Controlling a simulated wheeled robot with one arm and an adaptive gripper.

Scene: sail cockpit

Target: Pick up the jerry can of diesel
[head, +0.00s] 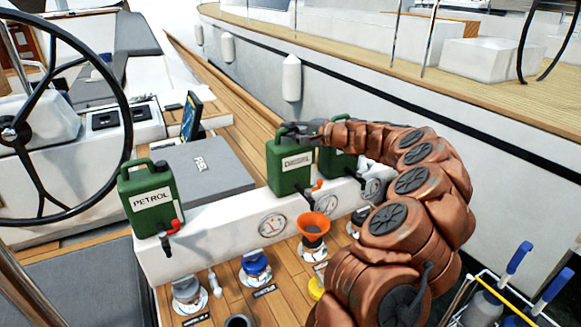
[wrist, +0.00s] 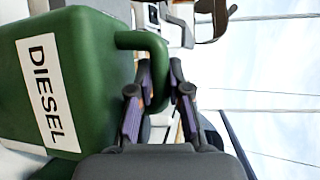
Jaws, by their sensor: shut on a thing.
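The green diesel jerry can (wrist: 95,60) fills the left of the wrist view, its white label reading DIESEL. My gripper (wrist: 158,95) is shut on the can's handle (wrist: 152,42), with a finger on either side of it. In the head view this can is the middle green can (head: 288,172), with a label too small to read and a red-tipped tap low at its right. It is upright at the white ledge; I cannot tell whether its base touches. My gripper (head: 303,130) reaches its top from the right.
A green PETROL can (head: 150,198) stands on the white ledge (head: 200,248) at left. Another green can (head: 337,162) is close right of the diesel can, partly behind my arm. An orange funnel (head: 314,225) and deck fillers (head: 257,268) lie in front. A steering wheel (head: 122,100) is at left.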

